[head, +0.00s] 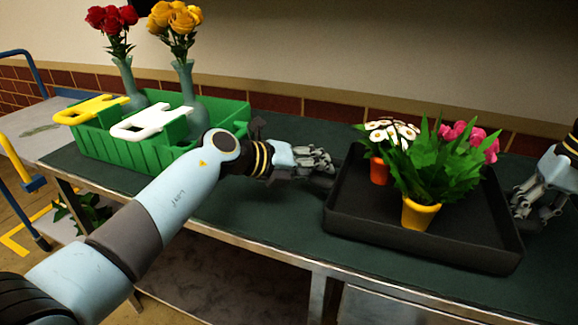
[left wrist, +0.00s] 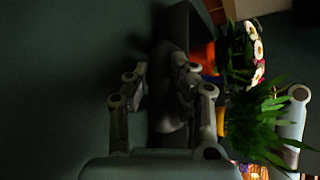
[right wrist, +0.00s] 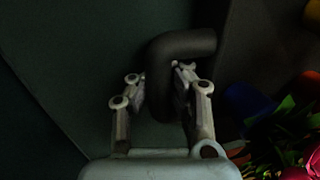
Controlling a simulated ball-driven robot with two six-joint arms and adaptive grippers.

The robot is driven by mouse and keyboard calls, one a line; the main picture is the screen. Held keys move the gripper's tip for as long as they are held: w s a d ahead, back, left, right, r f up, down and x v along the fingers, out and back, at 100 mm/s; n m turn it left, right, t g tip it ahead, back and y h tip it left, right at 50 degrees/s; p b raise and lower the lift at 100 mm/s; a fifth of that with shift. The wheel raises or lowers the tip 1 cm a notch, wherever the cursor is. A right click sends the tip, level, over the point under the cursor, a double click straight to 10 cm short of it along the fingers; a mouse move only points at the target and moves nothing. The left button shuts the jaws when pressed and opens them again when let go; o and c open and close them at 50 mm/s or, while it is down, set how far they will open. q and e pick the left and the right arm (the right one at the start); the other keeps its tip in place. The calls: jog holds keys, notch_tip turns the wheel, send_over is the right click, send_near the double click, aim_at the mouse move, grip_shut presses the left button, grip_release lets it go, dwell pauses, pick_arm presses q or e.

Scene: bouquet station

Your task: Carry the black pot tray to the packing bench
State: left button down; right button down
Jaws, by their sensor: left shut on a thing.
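The black pot tray (head: 345,210) sits on the dark green bench top. Inside are an orange-red pot (head: 379,171) with white flowers, a yellow pot (head: 419,214) with leafy greenery, and pink flowers (head: 468,140). The right wrist view also shows a blue pot (right wrist: 248,103) in it. My left gripper (head: 318,165) is shut on the tray's left handle (left wrist: 168,112). My right gripper (head: 537,202) is at the tray's right side, its fingers on both sides of the right handle (right wrist: 180,46); whether they press on it is unclear.
A blue-framed cart (head: 18,150) is at the far left. The wall runs close behind the bench.

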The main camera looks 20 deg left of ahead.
pick_arm(q)
jog(key=shift+w+a+f+b, duration=0.1)
jog(key=shift+a+f+b, duration=0.05)
jog(key=shift+f+b, duration=0.45)
pick_arm(e)
jog(key=shift+d+f, duration=0.3)
jog(key=shift+f, duration=0.4)
pick_arm(q)
jog(key=c, duration=1.4)
grip_release()
jog(key=shift+c, duration=0.2)
pick_arm(e)
jog(key=c, duration=1.8)
grip_release()
jog(key=shift+r, duration=0.15)
pick_arm(q)
jog(key=shift+o, duration=1.4)
jog(key=shift+p, duration=0.3)
pick_arm(e)
jog(key=o, duration=0.4)
jog(key=shift+a, duration=0.1)
jog(key=shift+o, duration=0.2)
jog(key=shift+a, duration=0.1)
